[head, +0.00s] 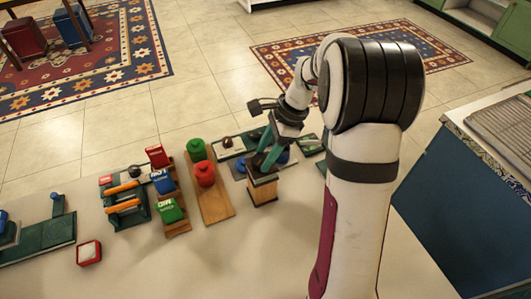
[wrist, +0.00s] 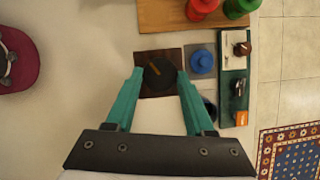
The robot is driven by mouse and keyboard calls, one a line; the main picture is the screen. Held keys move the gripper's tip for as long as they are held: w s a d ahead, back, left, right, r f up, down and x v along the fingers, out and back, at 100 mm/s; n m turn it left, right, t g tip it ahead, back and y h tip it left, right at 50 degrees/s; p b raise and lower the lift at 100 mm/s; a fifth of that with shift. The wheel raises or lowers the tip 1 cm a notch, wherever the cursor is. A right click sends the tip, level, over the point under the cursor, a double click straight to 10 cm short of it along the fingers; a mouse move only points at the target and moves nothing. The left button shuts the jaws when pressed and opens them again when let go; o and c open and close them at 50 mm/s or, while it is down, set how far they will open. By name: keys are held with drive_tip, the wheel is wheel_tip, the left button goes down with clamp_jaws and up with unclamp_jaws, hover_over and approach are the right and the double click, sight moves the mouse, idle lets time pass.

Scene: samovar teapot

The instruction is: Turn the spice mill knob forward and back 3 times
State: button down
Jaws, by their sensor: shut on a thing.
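The spice mill (head: 263,191) is a wooden box with a dark top, standing upright on the pale surface near the middle of the head view. In the wrist view its dark brown square top (wrist: 145,90) shows from above. Its round black knob (wrist: 159,75) carries an orange-brown stripe that lies at a slant. My gripper (head: 263,164) reaches down over the mill from above. Its two teal fingers are shut on the knob, one on each side of it. In the head view the fingers hide most of the knob.
A wooden board (head: 217,207) with red (head: 205,174) and green (head: 196,149) knobbed pieces stands left of the mill. A blue knob (wrist: 201,62) on a grey plate and a green panel (wrist: 233,92) are close beside it. Free surface lies in front.

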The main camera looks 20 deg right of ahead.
drive_tip(key=n, duration=0.1)
drive_tip(key=n+g, duration=0.1)
drive_tip(key=n, duration=0.1)
drive_tip(key=n+g, duration=0.1)
drive_tip(key=n, duration=0.1)
drive_tip(key=shift+w, duration=0.25)
drive_tip(key=n+g, duration=0.1)
drive_tip(key=n, duration=0.1)
drive_tip(key=n+h, duration=0.1)
drive_tip(key=n, duration=0.2)
drive_tip(key=shift+w+a+g, duration=0.15)
drive_tip(key=shift+w+g, duration=0.05)
drive_tip(key=shift+g, duration=0.2)
drive_tip(key=shift+n, duration=0.4)
drive_tip(key=shift+c, duration=1.3)
unclamp_jaws()
drive_tip(key=v, duration=1.2)
drive_tip(key=shift+a, duration=0.2)
